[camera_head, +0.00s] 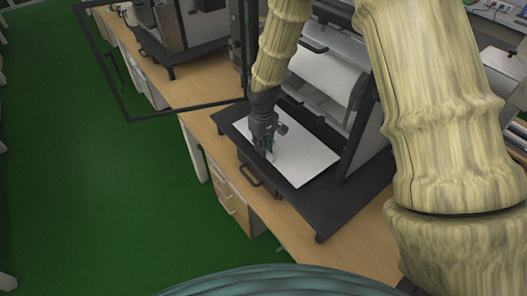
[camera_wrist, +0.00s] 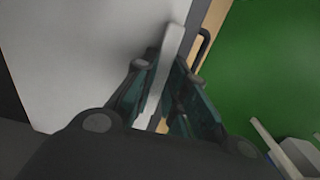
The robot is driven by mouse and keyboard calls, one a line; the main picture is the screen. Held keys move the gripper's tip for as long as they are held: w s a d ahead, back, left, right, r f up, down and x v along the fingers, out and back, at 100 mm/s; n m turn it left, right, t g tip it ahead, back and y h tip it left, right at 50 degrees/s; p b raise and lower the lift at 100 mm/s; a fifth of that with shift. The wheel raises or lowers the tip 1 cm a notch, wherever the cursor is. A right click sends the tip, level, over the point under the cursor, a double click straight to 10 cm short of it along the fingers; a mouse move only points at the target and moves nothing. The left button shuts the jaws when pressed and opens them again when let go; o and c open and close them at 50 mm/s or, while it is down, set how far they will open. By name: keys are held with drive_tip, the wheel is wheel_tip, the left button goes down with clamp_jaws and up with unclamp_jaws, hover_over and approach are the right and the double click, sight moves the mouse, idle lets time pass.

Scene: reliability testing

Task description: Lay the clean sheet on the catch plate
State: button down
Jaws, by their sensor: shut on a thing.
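A white sheet (camera_head: 306,160) lies at or just above a dark flat plate (camera_head: 310,203) at the front of a grey machine. My gripper (camera_head: 267,150) points down at the sheet's left part and is shut on it. In the wrist view the sheet (camera_wrist: 88,50) fills the upper left, and a pale strip (camera_wrist: 165,75) stands up between the fingers of my gripper (camera_wrist: 168,90). Whether the whole sheet rests on the plate cannot be told. The fingertips are partly hidden in the head view.
The machine (camera_head: 328,72) stands behind the plate with its light inner panel showing. An open dark-framed door (camera_head: 185,112) reaches out to the left. A wooden bench (camera_head: 278,222) with drawers (camera_head: 228,195) carries the machines. The green floor (camera_head: 90,190) is clear.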

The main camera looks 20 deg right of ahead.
drive_tip(key=shift+f+p, duration=0.4)
drive_tip(key=shift+f, duration=1.3)
drive_tip(key=shift+f, duration=0.1)
drive_tip(key=c, duration=1.5)
unclamp_jaws()
drive_tip(key=shift+o, duration=0.2)
drive_tip(key=shift+r, duration=0.2)
drive_tip(key=shift+r+b, duration=1.85)
drive_tip(key=shift+r, duration=4.05)
